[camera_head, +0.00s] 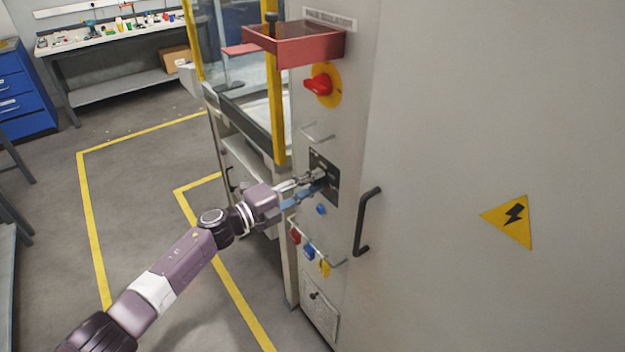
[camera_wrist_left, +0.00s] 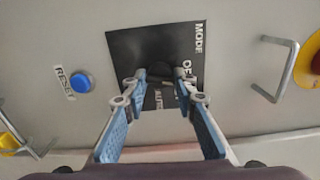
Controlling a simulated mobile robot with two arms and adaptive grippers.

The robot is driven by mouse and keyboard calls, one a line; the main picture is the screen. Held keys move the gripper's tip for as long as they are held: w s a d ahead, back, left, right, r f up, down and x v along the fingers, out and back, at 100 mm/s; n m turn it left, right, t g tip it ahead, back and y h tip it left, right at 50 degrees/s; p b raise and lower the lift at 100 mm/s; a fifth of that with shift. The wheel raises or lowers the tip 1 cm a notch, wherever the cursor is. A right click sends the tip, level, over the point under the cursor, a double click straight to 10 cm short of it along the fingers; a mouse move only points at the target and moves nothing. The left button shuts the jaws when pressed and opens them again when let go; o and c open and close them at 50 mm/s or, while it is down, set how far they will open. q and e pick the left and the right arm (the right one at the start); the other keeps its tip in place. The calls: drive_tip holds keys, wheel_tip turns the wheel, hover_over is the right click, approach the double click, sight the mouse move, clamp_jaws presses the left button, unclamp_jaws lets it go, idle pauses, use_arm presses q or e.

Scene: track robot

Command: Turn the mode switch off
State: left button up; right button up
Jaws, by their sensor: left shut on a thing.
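The mode switch (camera_wrist_left: 160,70) is a dark knob on a black square panel (camera_wrist_left: 125,45) marked MODE, with further white lettering partly covered by the fingers. In the head view the black panel (camera_head: 325,164) sits on the side of the grey cabinet. My left gripper (camera_head: 318,181) reaches it from the left. In the left wrist view its fingertips (camera_wrist_left: 160,76) lie on either side of the knob and are shut on it. The fingers hide part of the knob, so its exact pointing direction is hard to tell. My right gripper is not in view.
A blue RESET button (camera_head: 321,209) is just below the panel. A red rotary switch (camera_head: 319,85) on a yellow disc and a red tray (camera_head: 300,45) are above. A black handle (camera_head: 367,222) protrudes to the right.

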use_arm(q)
drive_tip(key=shift+n+p, duration=0.4)
drive_tip(key=shift+n, duration=0.8)
drive_tip(key=o, duration=1.1)
drive_tip(key=v, duration=1.2)
drive_tip(key=shift+w, duration=0.1)
